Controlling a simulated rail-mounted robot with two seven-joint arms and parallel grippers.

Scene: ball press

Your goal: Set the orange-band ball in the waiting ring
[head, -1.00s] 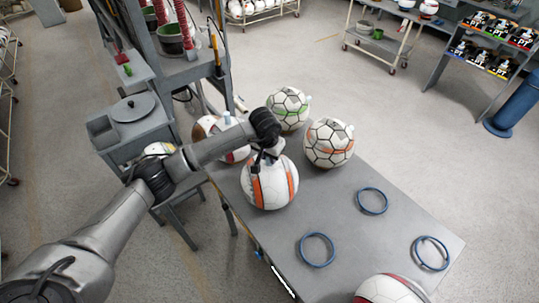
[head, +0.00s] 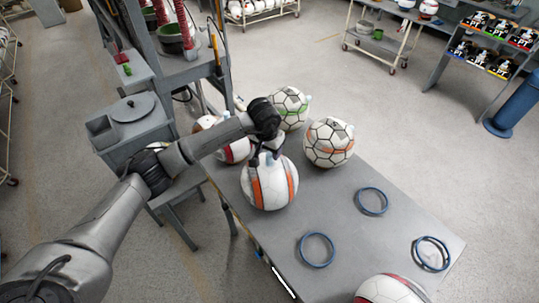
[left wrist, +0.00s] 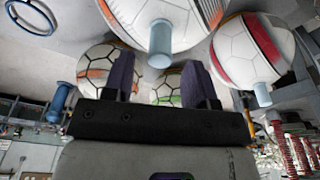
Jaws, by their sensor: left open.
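My left gripper (head: 268,156) is at the top of the first ball by the stem. Its two fingers (left wrist: 160,82) are apart and hold nothing. Blue rings (head: 317,250), (head: 372,201) and (head: 432,253) lie empty. My right gripper is not in view.
A green-seamed ball (head: 288,108) and a red-banded ball (head: 236,150) stand close around the left gripper. Another red-marked ball (head: 388,290) is at the near edge. The grey table (head: 345,225) is clear between the rings. A press frame stands at the left.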

